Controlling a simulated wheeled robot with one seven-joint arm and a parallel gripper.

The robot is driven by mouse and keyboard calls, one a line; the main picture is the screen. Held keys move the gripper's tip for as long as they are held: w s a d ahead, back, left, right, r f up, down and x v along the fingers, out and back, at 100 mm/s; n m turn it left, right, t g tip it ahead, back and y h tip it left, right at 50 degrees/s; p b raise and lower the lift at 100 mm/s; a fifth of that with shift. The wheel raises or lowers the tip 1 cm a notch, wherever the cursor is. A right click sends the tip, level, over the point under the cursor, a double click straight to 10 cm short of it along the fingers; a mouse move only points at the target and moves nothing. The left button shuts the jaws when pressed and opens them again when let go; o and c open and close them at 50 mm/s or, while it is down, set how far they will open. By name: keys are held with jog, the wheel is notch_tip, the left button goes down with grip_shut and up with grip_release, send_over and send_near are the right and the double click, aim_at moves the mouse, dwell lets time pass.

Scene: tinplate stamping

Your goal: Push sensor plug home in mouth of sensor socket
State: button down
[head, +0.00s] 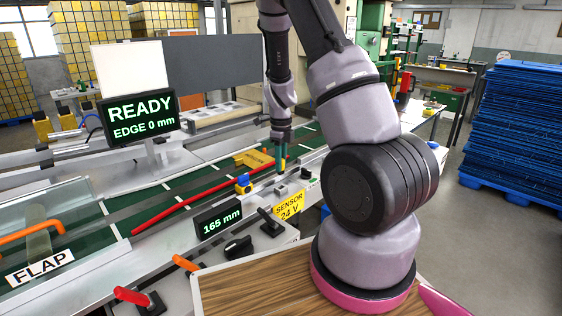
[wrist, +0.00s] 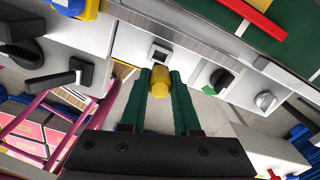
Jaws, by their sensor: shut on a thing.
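The sensor plug (wrist: 159,82) is a yellow piece held between the green fingers of my gripper (wrist: 160,92). In the head view my gripper (head: 280,167) points down over the machine's front rail, with a bit of yellow showing at its fingertips. The sensor socket (wrist: 160,54) is a pale block with a dark square mouth, just beyond the fingertips in the wrist view. The plug appears outside the mouth, with a gap between them in the picture. In the head view the socket (head: 281,189) looks like a small grey block below the gripper, above the yellow SENSOR 24 V label (head: 289,207).
A blue and yellow part (head: 243,184) stands left of the socket. A black lever (head: 270,222) and a black knob (wrist: 222,80) are close by on the panel. A red bar (head: 200,195) lies along the green belt behind. A 165 mm display (head: 218,220) stands in front.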

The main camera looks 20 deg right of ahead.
aim_at(281, 174)
jog(key=shift+f, duration=2.25)
jog(key=shift+f, duration=1.2)
dwell(4.5)
